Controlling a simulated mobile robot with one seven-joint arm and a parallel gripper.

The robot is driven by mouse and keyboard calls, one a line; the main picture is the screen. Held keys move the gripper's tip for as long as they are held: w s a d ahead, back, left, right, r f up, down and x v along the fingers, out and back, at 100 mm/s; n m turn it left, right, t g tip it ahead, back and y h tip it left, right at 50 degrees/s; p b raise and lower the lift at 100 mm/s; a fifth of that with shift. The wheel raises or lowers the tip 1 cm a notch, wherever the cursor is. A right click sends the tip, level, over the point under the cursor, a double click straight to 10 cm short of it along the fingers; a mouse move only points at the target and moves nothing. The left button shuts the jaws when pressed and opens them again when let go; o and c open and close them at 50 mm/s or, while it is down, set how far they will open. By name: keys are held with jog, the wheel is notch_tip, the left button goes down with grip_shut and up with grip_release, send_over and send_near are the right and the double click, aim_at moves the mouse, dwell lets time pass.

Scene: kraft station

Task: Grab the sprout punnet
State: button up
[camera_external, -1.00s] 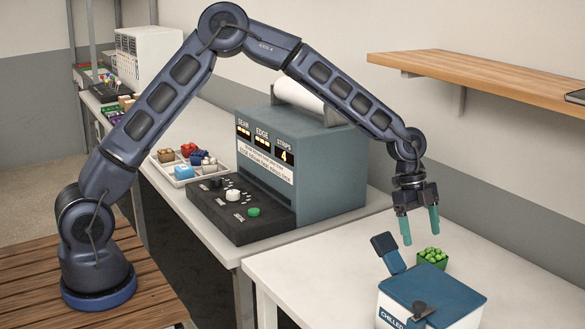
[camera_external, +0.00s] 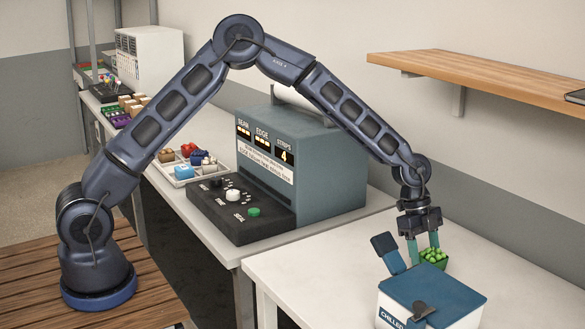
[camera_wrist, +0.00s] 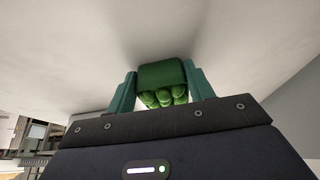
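The sprout punnet is a small green tub (camera_external: 431,265) with round green sprouts in it, on the white counter behind the chilled box. It also shows in the wrist view as a dark green tub (camera_wrist: 161,74) with several sprouts at its near edge. My gripper (camera_external: 424,254) points down at the punnet, with its teal fingers at either side. In the wrist view the fingers of my gripper (camera_wrist: 161,85) sit close against both sides of the tub and look shut on it. The punnet's base is partly hidden by the box in the external view.
The white box marked CHILLED (camera_external: 390,311), with a blue lid (camera_external: 432,289), stands just in front of the punnet. A blue upright piece (camera_external: 388,252) is left of my fingers. The teal machine (camera_external: 320,170) is further left. A wooden shelf (camera_external: 480,72) hangs above at right.

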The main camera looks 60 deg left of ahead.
jog(key=c, duration=0.4)
